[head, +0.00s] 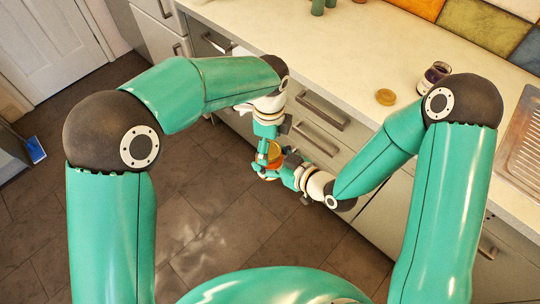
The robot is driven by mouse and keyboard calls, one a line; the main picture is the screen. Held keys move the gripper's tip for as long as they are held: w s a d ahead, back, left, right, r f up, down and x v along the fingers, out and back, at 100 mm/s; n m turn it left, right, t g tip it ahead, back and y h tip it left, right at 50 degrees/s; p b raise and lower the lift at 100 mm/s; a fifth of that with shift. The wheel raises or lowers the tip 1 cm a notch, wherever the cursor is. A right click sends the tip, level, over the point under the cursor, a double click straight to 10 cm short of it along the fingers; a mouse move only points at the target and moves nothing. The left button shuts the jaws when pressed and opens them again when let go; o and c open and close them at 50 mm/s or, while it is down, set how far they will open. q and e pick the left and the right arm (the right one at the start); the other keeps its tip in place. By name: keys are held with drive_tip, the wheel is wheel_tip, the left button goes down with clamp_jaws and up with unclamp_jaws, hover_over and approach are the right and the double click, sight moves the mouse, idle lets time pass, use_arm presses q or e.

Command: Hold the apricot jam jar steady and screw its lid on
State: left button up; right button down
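The apricot jam jar (274,152) shows as a small amber-orange shape in the head view, held in the air in front of the counter drawers. My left gripper (263,158) reaches down from above and its fingers are around the jar. My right gripper (274,172) comes in from the lower right, close against the jar's lower side. Its fingertips are partly hidden, and I cannot tell whether they hold the lid. A round golden-tan disc (385,97), which looks like a lid, lies flat on the counter.
The pale counter (340,60) runs diagonally across the upper right. A dark jam jar (436,73) stands on it beside my right elbow, with a metal sink drainer (522,150) further right. Green objects (318,6) stand at the back. Drawer handles (322,112) project near my grippers.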

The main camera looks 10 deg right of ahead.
use_arm(q)
drive_tip(key=shift+s, duration=0.1)
drive_tip(key=shift+r, duration=2.25)
drive_tip(key=shift+c, duration=0.3)
